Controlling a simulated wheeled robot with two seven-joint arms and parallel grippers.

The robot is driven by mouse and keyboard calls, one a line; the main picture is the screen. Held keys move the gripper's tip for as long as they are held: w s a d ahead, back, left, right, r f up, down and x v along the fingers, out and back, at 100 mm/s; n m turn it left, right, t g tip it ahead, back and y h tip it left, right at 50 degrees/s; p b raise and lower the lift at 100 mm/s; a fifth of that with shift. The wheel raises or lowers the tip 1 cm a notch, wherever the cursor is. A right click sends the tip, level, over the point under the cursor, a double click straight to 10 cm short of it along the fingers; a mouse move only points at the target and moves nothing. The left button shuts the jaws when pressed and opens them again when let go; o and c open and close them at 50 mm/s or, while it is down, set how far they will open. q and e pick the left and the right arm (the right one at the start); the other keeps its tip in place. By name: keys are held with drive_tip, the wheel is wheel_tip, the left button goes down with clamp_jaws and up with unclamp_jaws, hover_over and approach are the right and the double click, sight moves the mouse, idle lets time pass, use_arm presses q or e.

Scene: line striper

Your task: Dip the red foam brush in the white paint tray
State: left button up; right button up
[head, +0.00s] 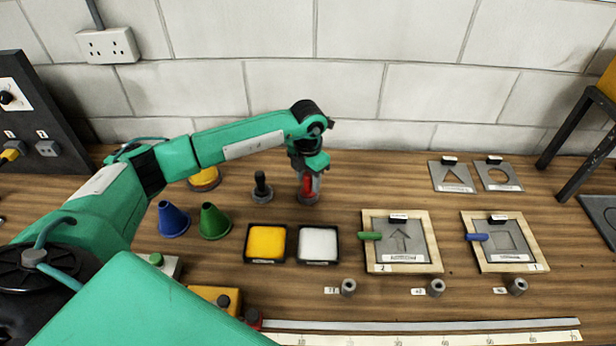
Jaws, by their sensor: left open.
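The red foam brush (307,186) stands upright on the bench behind the trays, its lower end at a round grey base. My left gripper (309,176) points down over it, open, with its fingers at the brush's upper part. The gripper hides the top of the brush, and I cannot tell whether the fingers touch it. The white paint tray (318,262) is a black-rimmed square filled with white, in front of the brush. My right gripper is not in view.
A yellow paint tray (266,262) adjoins the white one on the left. A dark upright tool (262,186) stands left of the brush. Blue (173,221) and green (214,222) cones stand further left. Two framed stencil boards (435,240) (535,243) lie to the right.

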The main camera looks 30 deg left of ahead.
use_arm(q)
drive_tip(key=shift+c, duration=0.4)
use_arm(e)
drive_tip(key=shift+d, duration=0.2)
use_arm(q)
drive_tip(key=c, duration=0.7)
drive_tip(key=shift+c, duration=0.2)
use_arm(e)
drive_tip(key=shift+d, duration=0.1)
use_arm(q)
drive_tip(key=shift+r, duration=0.15)
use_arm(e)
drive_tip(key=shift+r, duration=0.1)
use_arm(q)
drive_tip(key=shift+r+p, duration=0.7)
drive_tip(key=shift+r, duration=0.9)
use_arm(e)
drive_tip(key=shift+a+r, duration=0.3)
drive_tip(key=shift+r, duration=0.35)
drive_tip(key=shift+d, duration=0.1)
